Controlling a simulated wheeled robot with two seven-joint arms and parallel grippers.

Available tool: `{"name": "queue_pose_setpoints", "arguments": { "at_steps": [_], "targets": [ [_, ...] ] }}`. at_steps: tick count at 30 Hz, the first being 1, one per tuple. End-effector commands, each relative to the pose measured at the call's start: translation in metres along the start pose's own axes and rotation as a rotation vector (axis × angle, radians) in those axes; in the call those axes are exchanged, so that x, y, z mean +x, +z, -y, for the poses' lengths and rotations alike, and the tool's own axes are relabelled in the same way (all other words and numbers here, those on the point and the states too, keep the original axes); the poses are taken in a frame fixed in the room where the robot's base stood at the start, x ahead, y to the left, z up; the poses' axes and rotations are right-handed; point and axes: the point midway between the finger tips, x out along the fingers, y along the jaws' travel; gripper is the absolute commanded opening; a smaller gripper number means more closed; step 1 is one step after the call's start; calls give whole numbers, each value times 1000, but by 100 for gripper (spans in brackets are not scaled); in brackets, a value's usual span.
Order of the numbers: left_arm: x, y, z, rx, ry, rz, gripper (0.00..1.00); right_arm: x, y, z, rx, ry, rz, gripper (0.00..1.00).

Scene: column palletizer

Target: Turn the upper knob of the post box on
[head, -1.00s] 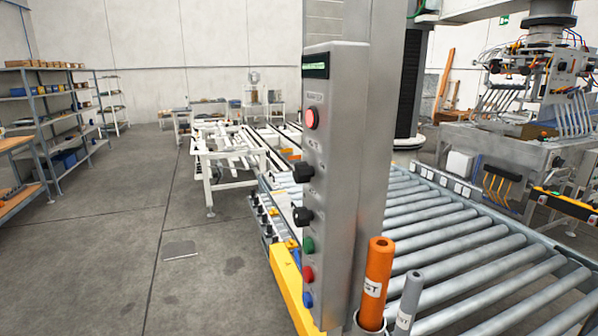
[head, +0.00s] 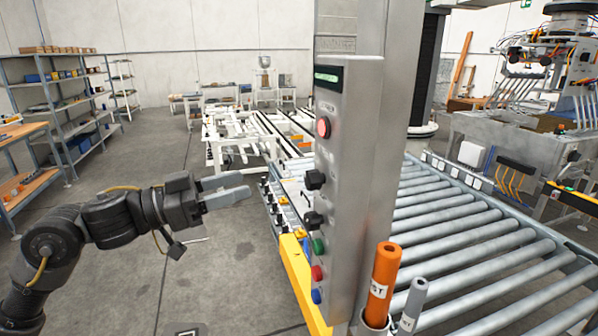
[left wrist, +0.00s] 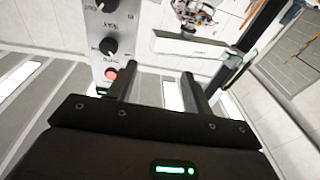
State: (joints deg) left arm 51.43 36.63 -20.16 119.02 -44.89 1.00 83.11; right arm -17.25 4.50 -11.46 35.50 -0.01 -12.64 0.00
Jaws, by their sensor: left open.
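The post box (head: 342,190) is a tall grey panel on the post, with a display and a lit red button at the top. Its upper knob (head: 314,179) is black, and a second black knob (head: 313,220) sits below it. My left gripper (head: 246,187) is open and empty, left of the panel at about upper-knob height, apart from it. The left wrist view looks upside down; there the upper knob (left wrist: 109,46) is just beyond and left of my open left gripper (left wrist: 159,82). The small knob pointers are too blurred to read. My right gripper is out of view.
Green, red and blue buttons (head: 317,272) lie below the knobs. A yellow guard (head: 300,275) runs below the panel. Orange and grey tubes (head: 384,275) stand right of the post, before the roller conveyor (head: 470,240). The floor left of the panel is clear.

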Motion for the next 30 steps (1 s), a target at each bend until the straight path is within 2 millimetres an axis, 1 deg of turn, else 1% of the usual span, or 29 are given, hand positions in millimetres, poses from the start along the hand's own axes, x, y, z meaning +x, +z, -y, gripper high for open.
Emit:
{"name": "queue_pose_setpoints", "arguments": {
  "at_steps": [1, 3, 6, 7, 12, 16, 20, 27, 30],
  "targets": [
    [-2, -18, -26, 44, 44, 29, 50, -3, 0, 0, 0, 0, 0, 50],
    [-6, -29, -52, 75, 85, 65, 50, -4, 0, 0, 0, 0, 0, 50],
    [-10, -34, -72, 98, 114, 99, 50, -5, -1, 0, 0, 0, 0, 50],
    [-11, -35, -76, 102, 119, 105, 50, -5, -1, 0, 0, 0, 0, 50],
    [-11, -36, -80, 103, 125, 112, 50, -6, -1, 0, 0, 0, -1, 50],
    [0, -36, -81, 101, 126, 110, 50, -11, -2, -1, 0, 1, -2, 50],
    [22, -35, -85, 100, 128, 110, 50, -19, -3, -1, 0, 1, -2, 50],
    [66, -30, -89, 101, 125, 108, 50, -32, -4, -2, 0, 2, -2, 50],
    [79, -27, -90, 101, 124, 109, 50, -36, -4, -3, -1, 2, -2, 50]
  ]
}}
